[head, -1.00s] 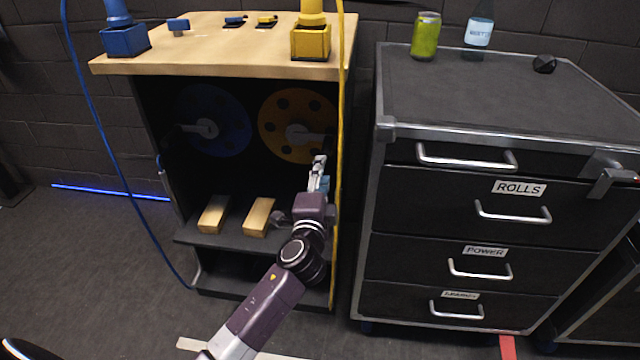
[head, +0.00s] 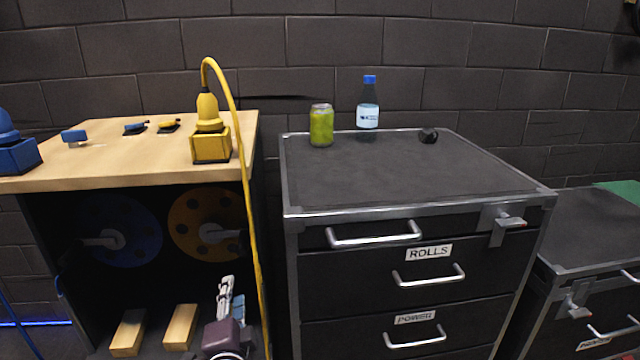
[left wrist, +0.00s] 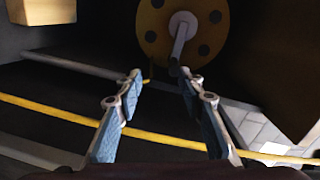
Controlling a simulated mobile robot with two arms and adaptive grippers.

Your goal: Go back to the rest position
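My left gripper (head: 228,288) is low in the head view, in front of the open wooden-topped bench, below and right of the yellow disc (head: 187,222). In the left wrist view the left gripper (left wrist: 158,76) has its two blue-padded fingers apart with nothing between them. The yellow disc (left wrist: 150,22) and its grey peg show beyond the fingertips there. My right gripper is in neither view.
The yellow cable (head: 252,220) hangs down the bench's right side, close to my left gripper. Two wooden blocks (head: 181,327) lie on the lower shelf. A black drawer cabinet (head: 400,180) stands right, with a green can (head: 321,128) and bottle (head: 368,115) on top.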

